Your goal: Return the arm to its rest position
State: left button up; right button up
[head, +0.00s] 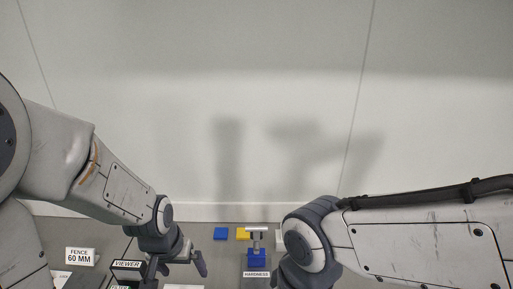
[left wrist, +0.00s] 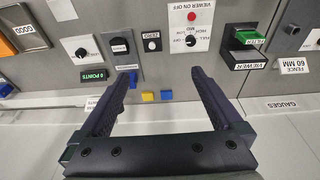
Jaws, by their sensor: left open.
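My left gripper (head: 178,270) hangs at the lower left of the head view, above the grey work surface. Its two fingers are spread apart. In the left wrist view my left gripper (left wrist: 160,85) also shows its dark fingers wide open, with nothing between them. It faces a grey panel of controls and touches nothing that I can see. My right arm (head: 410,235) comes in from the right in the head view. Its gripper is below the picture edge and out of view.
A "FENCE 60 MM" sign (head: 80,256) and a "VIEWER" label (head: 127,265) lie near my left arm. A blue block (head: 221,233), a yellow block (head: 243,233) and a blue "HARDNESS" device (head: 257,256) stand between the arms. A red button (left wrist: 192,16) is on the panel.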

pick_arm(q)
jog(key=s+d+f+m+g+b, duration=0.2)
jog(key=s+d+f+m+b, duration=0.5)
jog(key=s+d+b, duration=0.5)
jog(key=s+f+b, duration=0.1)
jog(key=s+b, duration=0.1)
jog(key=b, duration=0.1)
jog(key=shift+s+h, duration=0.2)
jog(key=shift+h, duration=0.2)
